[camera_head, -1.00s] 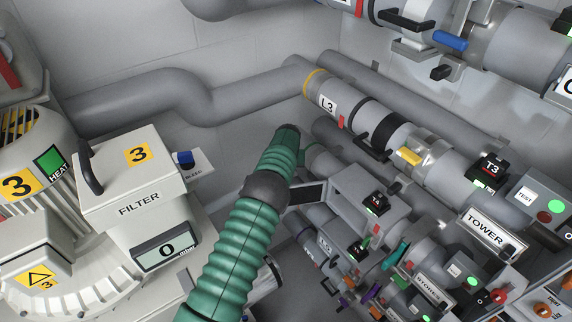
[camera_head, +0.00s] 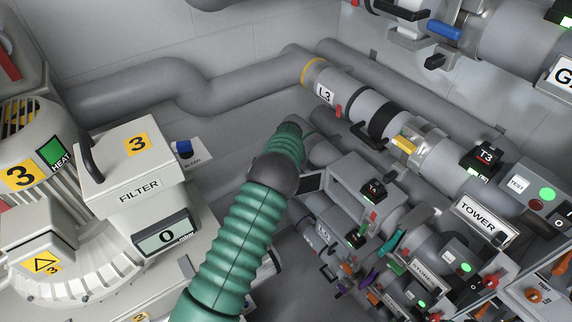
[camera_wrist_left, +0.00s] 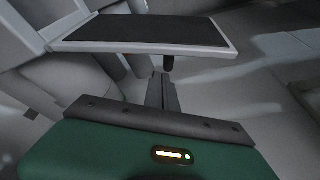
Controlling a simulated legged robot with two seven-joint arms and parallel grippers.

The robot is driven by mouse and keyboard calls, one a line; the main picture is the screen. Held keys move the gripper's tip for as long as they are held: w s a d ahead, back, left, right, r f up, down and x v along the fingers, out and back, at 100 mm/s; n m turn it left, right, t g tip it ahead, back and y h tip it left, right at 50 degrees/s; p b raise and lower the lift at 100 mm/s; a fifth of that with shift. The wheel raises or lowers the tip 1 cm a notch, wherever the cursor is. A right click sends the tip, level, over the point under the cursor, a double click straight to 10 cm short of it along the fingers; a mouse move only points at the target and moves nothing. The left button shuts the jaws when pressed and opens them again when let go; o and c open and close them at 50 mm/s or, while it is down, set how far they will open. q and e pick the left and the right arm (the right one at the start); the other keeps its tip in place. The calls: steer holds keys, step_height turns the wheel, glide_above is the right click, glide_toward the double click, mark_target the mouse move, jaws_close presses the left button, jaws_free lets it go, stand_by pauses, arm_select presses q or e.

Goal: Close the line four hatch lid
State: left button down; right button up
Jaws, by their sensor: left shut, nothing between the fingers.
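The line four hatch lid, a flat panel with a dark face and pale rim, stands open at the left side of the grey T4 box (camera_head: 350,176) in the head view (camera_head: 311,184). In the left wrist view the lid (camera_wrist_left: 140,35) spans the top, just beyond my fingers. My left gripper (camera_wrist_left: 164,88) is shut and empty, pointing at the lid's lower edge; contact cannot be told. In the head view my green left arm rises past the lid, and its gripper is hidden. My right gripper is not in view.
The L3 pipe (camera_head: 350,105) with its T3 unit (camera_head: 485,158) runs above the box. Lower lines with coloured handles crowd the right (camera_head: 395,240). The filter housing (camera_head: 135,185) stands left of my arm.

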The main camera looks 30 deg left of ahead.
arm_select(q)
steer(key=s+d+n, duration=0.2)
steer(key=s+n, duration=0.1)
steer(key=s+d+n+g+y, duration=0.1)
steer(key=s+n, duration=0.1)
steer(key=shift+f+b, duration=0.2)
steer(key=shift+b, duration=0.1)
steer(key=d+n+g+b, duration=0.1)
steer(key=d+n, duration=0.3)
steer(key=d, duration=1.2)
steer(key=shift+s+d+n+g+b, duration=0.35)
steer(key=shift+s+g+b, duration=0.1)
steer(key=shift+b, duration=0.4)
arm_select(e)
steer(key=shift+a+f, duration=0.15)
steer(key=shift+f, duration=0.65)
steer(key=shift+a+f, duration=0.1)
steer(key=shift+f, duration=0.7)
arm_select(q)
steer(key=shift+r, duration=0.1)
